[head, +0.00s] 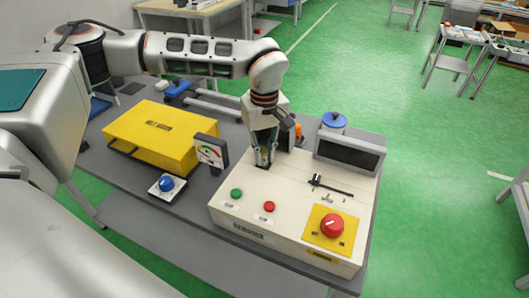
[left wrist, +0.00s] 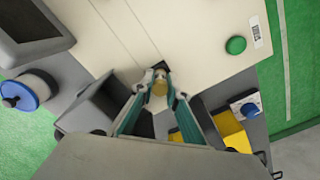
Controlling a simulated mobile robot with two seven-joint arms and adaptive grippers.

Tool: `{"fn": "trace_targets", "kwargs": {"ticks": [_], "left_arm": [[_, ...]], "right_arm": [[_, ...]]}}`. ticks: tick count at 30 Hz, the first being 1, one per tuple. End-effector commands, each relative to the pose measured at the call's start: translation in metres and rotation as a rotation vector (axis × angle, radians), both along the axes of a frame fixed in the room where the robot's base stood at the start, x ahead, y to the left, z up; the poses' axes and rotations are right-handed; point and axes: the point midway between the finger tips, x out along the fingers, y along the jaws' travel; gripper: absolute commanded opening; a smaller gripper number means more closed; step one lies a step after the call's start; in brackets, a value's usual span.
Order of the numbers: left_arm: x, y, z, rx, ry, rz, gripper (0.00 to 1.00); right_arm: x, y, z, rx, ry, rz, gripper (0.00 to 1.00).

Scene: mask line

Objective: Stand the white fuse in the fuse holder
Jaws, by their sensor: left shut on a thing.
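My left gripper (head: 265,163) points down at the back left of the cream control box (head: 290,237). In the left wrist view my left gripper (left wrist: 158,97) is shut on the white fuse (left wrist: 159,88), seen nearly end-on with its brass-coloured cap towards the camera. A small dark square opening (left wrist: 161,66), which looks like the fuse holder, lies in the box top just beyond the fuse. Whether the fuse's lower end is in it or above it I cannot tell. In the head view the fingers hide the fuse. My right gripper is not in view.
The box carries a green button (head: 236,193), a red button (head: 269,206), a red knob (head: 332,225) and a dark display (head: 348,155). A gauge (head: 210,151), a yellow case (head: 160,134) and a blue button (head: 166,184) stand to the left. A blue-lidded container (head: 333,121) stands behind.

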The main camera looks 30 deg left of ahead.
Motion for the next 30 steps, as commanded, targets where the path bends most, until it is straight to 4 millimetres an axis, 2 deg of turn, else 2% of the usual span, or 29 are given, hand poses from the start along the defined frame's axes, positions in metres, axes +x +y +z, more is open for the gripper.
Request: {"fn": "trace_targets", "kwargs": {"ticks": [21,22,30], "left_arm": [[0.0,0.0,-0.013,0.0,0.001,0.0,0.0],[0.0,0.0,-0.012,0.0,0.0,0.0,0.21],[0.0,0.0,-0.012,0.0,0.0,0.0,0.21]], "right_arm": [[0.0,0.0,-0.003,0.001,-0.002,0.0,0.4],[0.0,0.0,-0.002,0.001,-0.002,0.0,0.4],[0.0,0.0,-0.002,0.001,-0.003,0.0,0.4]]}}
